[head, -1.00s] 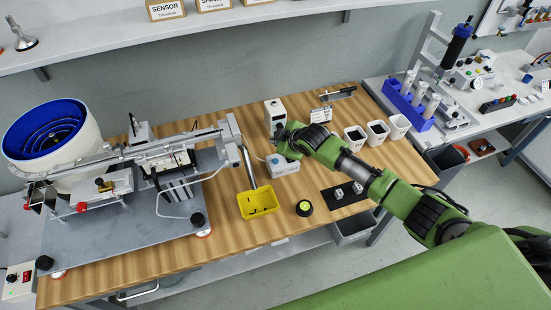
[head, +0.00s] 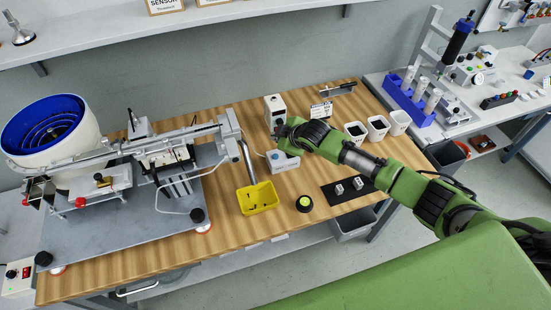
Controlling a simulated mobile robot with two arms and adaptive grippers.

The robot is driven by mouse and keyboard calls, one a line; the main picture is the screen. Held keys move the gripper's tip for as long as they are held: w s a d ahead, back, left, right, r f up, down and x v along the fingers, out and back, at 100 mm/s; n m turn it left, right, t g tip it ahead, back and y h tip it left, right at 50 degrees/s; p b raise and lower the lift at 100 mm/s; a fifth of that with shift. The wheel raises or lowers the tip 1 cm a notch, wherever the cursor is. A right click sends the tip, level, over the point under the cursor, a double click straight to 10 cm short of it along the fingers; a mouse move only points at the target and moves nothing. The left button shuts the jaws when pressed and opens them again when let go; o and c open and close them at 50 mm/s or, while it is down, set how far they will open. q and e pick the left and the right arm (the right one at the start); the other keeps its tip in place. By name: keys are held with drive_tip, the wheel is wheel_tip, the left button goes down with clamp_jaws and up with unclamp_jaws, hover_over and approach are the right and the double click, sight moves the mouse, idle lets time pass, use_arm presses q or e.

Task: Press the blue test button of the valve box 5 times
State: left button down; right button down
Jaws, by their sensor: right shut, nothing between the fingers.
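A low white box (head: 285,163) with lettering on its front, which I take to be the valve box, sits on the wooden table near its middle. My right gripper (head: 280,135) is just above and behind the box's top in the picture, its fingers shut and empty, pointing down and left. My left gripper is out of view.
A taller white unit (head: 275,108) stands behind the gripper. A yellow bin (head: 258,198), a black-and-yellow round object (head: 304,204) and a black mat (head: 338,196) lie in front. White cups (head: 377,128) stand right. A feeder machine (head: 130,160) fills the left.

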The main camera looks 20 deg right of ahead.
drive_tip(key=b, duration=0.5)
hover_over(276, 157)
wheel_tip(276, 157, down, 6)
drive_tip(key=shift+s+r, duration=0.1)
drive_tip(key=shift+f, duration=0.5)
drive_tip(key=shift+f, duration=0.2)
idle(0.4)
drive_tip(key=shift+f, duration=0.2)
drive_tip(key=shift+f+b, duration=0.45)
drive_tip(key=shift+f, duration=0.05)
idle(0.7)
idle(0.3)
drive_tip(key=shift+r+p, duration=0.85)
drive_tip(key=shift+p, duration=0.1)
